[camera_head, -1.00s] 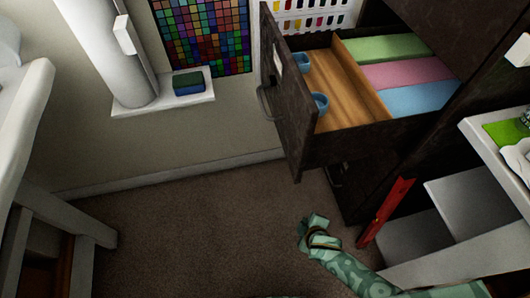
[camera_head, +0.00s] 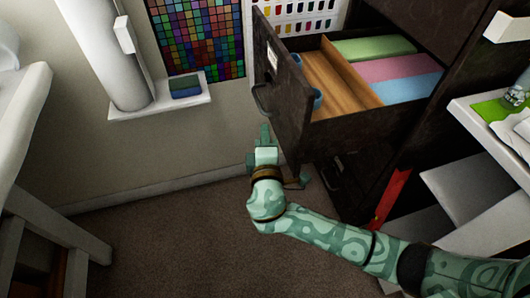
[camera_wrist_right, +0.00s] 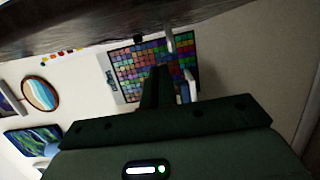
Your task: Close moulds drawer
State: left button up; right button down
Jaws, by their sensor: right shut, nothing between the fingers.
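The moulds drawer (camera_head: 322,131) is pulled out of a dark cabinet in the head view. Its dark front panel (camera_head: 281,92) has a handle (camera_head: 262,101) and a pale label. Inside are green, pink and blue blocks behind a wooden divider (camera_head: 350,69), with blue cups near the front. My right gripper (camera_head: 264,136) is shut and empty, below and left of the drawer front, apart from it as far as I can tell. In the right wrist view my shut fingers (camera_wrist_right: 157,88) point toward the colour chart, under a dark surface along the top. My left gripper is not in view.
A colour chart (camera_head: 200,38) hangs on the wall above a white ledge (camera_head: 160,105) with a blue and green block. A red object (camera_head: 390,198) stands by the lower cabinet. A white table (camera_head: 490,125) is at right. The carpet (camera_head: 170,235) is clear.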

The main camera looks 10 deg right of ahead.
aim_at(281, 129)
jog(key=d, duration=0.2)
jog(key=w+d, duration=0.1)
jog(key=d, duration=0.1)
jog(key=shift+w+d, duration=0.15)
